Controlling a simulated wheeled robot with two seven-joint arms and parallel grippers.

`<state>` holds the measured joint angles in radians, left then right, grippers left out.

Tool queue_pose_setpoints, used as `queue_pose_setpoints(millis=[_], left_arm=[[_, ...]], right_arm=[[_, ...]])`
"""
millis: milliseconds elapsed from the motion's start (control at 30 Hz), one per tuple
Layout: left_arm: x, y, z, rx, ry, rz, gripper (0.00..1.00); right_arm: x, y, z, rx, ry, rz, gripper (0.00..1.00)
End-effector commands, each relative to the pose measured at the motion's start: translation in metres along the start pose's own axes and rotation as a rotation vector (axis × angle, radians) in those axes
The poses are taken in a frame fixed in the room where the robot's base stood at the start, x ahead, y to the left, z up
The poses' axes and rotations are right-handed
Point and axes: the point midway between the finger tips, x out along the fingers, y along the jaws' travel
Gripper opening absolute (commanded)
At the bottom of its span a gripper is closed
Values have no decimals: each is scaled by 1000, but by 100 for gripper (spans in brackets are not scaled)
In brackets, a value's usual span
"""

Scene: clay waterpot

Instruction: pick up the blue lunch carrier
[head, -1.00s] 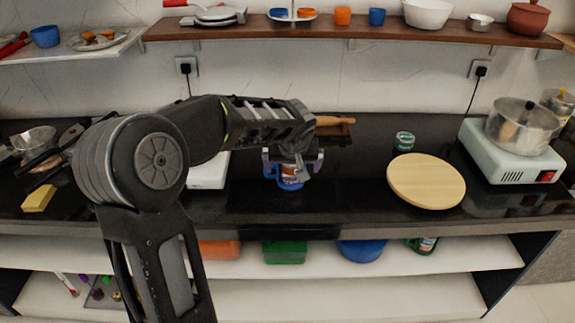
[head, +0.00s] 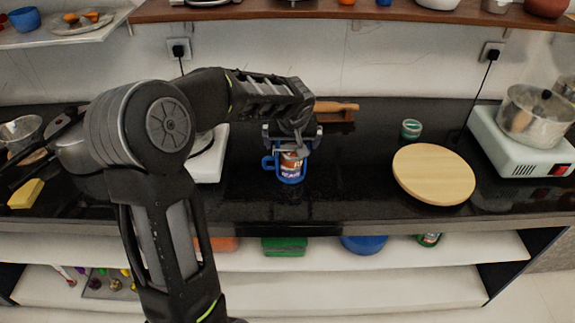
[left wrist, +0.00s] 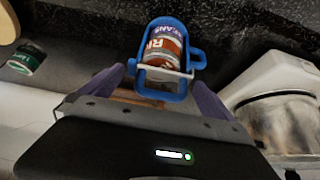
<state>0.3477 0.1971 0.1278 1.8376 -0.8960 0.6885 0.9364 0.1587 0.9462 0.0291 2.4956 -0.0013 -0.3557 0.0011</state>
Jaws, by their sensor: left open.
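The blue lunch carrier (head: 290,180) stands on the black counter, just in front of my left gripper in the head view. A can with a red and purple label (head: 291,160) sits inside its blue frame. My left gripper (head: 292,145) is open and empty, above and behind the carrier. In the left wrist view, the carrier (left wrist: 197,58) with a side handle lies beyond the fingertips of my left gripper (left wrist: 157,80), roughly between them. Whether a finger touches it I cannot tell. My right gripper is not in view.
A round wooden board (head: 433,174) and a small green can (head: 411,129) are to the right. A hot plate (head: 515,145) with a steel pot (head: 535,115) stands farther right. A wooden-handled item (head: 335,110) lies behind the gripper. Counter between carrier and board is clear.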

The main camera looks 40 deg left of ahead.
Motion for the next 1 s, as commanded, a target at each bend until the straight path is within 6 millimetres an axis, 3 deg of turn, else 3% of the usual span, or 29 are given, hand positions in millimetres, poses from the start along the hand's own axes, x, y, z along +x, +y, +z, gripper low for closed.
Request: queue_pose_setpoints(millis=[400,767,1000], left_arm=[[8,0,0,-1,-1,-1,100],[54,-1,0,0,-2,-1,100],[58,-1,0,-1,1,0,100]], right_arm=[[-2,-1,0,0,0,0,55],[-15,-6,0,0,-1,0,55],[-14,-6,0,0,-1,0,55]])
